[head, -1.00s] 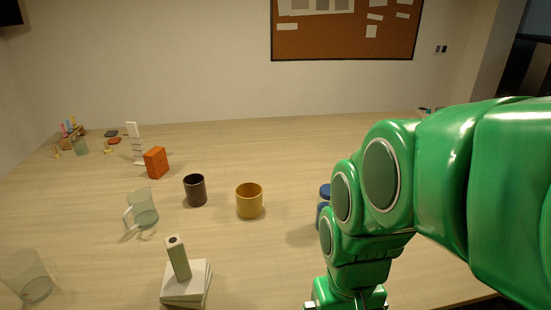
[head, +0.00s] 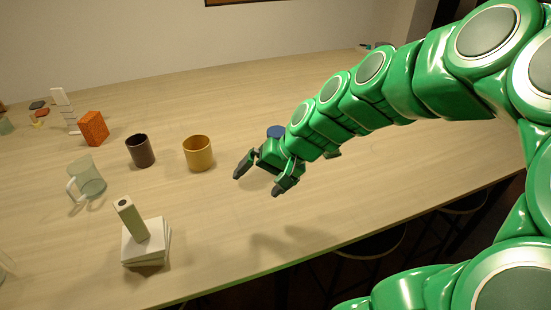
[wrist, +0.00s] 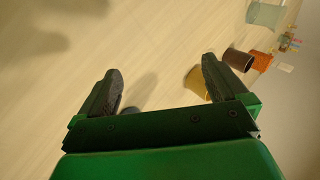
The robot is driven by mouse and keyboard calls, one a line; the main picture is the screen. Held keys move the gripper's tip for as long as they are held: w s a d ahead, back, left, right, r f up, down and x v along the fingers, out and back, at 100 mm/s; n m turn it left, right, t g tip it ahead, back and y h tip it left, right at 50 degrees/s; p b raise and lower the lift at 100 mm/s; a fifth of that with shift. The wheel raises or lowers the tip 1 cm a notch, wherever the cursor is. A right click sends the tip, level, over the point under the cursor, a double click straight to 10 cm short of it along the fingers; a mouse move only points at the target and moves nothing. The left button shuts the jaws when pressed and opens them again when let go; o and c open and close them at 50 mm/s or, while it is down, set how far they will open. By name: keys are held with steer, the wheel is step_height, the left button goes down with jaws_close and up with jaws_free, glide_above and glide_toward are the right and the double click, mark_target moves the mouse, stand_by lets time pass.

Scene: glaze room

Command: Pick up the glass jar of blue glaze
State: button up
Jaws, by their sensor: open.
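The glass jar of blue glaze (head: 275,131) is mostly hidden behind my gripper in the head view; only its blue top shows. My gripper (head: 258,183) is open and empty over the table, in front of the jar. In the wrist view the fingers of my gripper (wrist: 161,67) are spread apart with bare table between their tips. A small blue-grey patch, probably the jar (wrist: 130,110), peeks over the edge of the gripper body near one finger.
A yellow cup (head: 199,154) and a dark cup (head: 140,151) stand left of my gripper. The table (head: 230,245) is clear in front.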

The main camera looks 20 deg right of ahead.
steer(key=w+d+f+m+t, duration=0.1)
steer(key=w+d+m+t, duration=0.25)
steer(key=w+d, duration=0.35)
steer(key=w+d+f+m+t, duration=0.25)
steer(key=w+d+m, duration=0.2)
steer(key=d, duration=0.55)
steer(key=shift+w+a+f+m+y, duration=0.5)
steer(key=shift+w+a+m, duration=0.55)
steer(key=shift+m, duration=1.55)
steer(key=shift+w+a+f+m+y, duration=0.3)
steer(key=shift+w+a+f+m, duration=0.75)
steer(key=shift+m, duration=1.55)
steer(key=shift+w+a+f+m+y, duration=0.35)
steer(key=shift+w+a+m, duration=0.7)
steer(key=shift+m, duration=1.55)
steer(key=shift+s+a+t, duration=0.15)
steer(key=shift+s+t, duration=0.1)
steer(key=shift+t, duration=0.05)
steer(key=shift+c, duration=0.3)
steer(key=shift+r, duration=0.1)
steer(key=c, duration=1.5)
steer(key=shift+c, duration=0.2)
